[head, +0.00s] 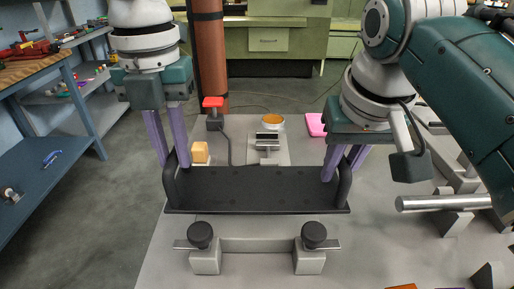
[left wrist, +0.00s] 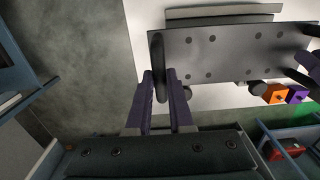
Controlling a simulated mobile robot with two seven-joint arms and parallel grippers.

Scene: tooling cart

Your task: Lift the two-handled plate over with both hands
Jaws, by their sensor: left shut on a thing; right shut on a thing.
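The two-handled plate (head: 255,190) is black, flat and long, with an upright loop handle at each end. It looks level in the head view, and rows of holes show on it in the left wrist view (left wrist: 225,52). My left gripper (head: 172,160) is shut on the left handle (head: 170,183). My right gripper (head: 342,168) is shut on the right handle (head: 344,186). The purple fingers hide part of each handle. I cannot tell how far the plate is above the cart top.
A grey fixture with two black knobs (head: 201,234) (head: 314,234) stands in front of the plate. Behind it are a yellow block (head: 200,151), a red-topped switch (head: 213,108), a metal block (head: 267,140) and a pink item (head: 316,124). A metal bar (head: 440,202) lies at right.

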